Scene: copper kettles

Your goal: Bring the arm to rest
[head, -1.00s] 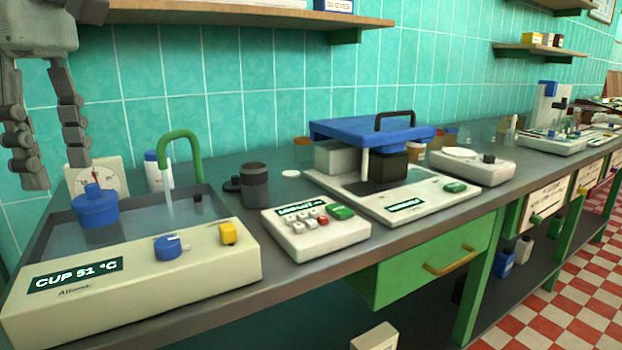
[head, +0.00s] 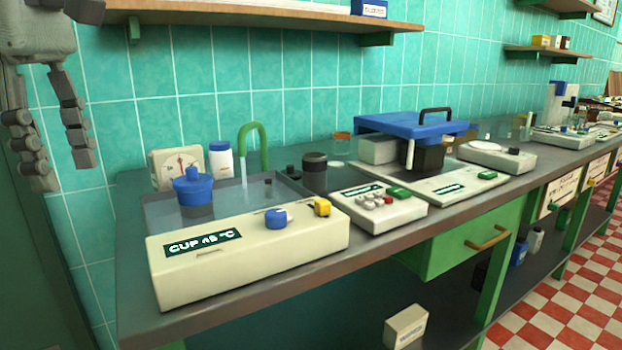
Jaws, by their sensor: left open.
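My left gripper (head: 58,130) hangs at the upper left of the head view, fingers pointing down. It is open and empty, with clear space between its two fingers. It is left of the bench and above it, touching nothing that I can see. My right gripper does not show. On the bench (head: 140,310) stands a water bath with a cream control box (head: 245,255), whose display reads about "CUP 48 °C". A blue lidded cup (head: 194,187) sits in the bath, apart from my gripper.
A green spout (head: 263,145) curves over the bath. A dial gauge (head: 178,168) and a white bottle (head: 220,160) stand behind it. A keypad unit (head: 377,208) and a blue-topped device (head: 415,125) stand further right. A wooden shelf (head: 260,16) runs above. A green drawer (head: 465,243) is below the bench.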

